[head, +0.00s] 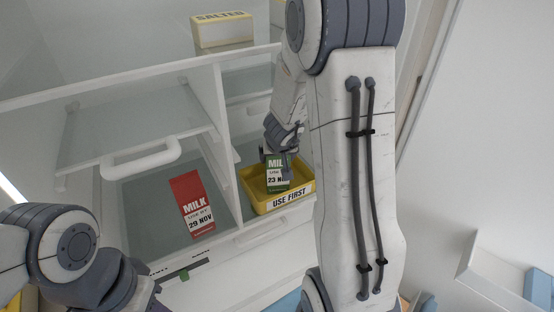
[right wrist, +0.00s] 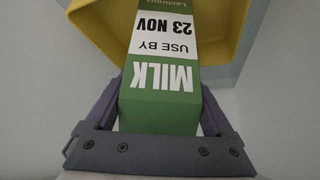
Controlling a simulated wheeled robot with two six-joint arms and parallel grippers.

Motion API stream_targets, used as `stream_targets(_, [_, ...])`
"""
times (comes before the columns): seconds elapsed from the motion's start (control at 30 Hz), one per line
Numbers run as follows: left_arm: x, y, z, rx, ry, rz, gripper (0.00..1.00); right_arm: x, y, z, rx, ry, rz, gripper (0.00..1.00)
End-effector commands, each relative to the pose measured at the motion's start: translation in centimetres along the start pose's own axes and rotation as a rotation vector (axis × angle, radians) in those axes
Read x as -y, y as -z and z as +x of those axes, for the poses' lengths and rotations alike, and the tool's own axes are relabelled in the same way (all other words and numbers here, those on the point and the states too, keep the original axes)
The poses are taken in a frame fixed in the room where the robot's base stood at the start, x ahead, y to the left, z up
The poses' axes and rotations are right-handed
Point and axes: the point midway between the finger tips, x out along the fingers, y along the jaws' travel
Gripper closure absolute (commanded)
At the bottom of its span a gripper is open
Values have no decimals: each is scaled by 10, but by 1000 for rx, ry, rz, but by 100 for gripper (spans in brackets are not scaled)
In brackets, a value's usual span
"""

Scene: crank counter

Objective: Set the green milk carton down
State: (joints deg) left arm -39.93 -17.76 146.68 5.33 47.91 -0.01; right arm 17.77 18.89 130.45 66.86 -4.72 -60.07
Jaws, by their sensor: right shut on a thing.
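The green milk carton (head: 277,175) is in the yellow tray (head: 250,193) labelled "USE FIRST", on the right side of the fridge. My right gripper (head: 280,145) is shut on the carton's top end from above. In the right wrist view the carton (right wrist: 165,75) stands between both fingers, with "USE BY 23 NOV" on its face. The yellow tray (right wrist: 232,40) lies around its far end there; whether the carton touches the tray floor I cannot tell. My left gripper (head: 140,290) is low at the left, mostly out of view, and its fingers do not show clearly.
A red milk carton (head: 194,205) marked 29 NOV stands in the left compartment. A divider (head: 226,140) separates it from the tray. A glass shelf with a white handle (head: 140,162) is above. A yellow "SALTED" box (head: 222,32) sits on the upper shelf.

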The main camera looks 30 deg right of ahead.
Motion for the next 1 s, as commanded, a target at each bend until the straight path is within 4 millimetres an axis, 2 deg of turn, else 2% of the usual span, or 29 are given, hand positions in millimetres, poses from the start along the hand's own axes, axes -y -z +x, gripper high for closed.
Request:
stream_targets(0.17, [0, 0, 4, 0, 0, 0, 65, 0, -1, 3, -4, -1, 1, 100])
stream_targets(0.2, [0, 0, 3, 0, 0, 0, 65, 0, -2, 3, 0, 0, 1, 0])
stream_targets(0.47, [0, 0, 2, 0, 0, 0, 65, 0, -1, 2, 0, 0, 1, 0])
stream_targets(0.57, [0, 0, -5, 0, 0, 0, 65, 0, 2, -5, 0, 0, 0, 0])
stream_targets(1.0, [-5, 4, -66, 0, 0, -3, 65, 0, 4, -94, -1, 0, 0, 0])
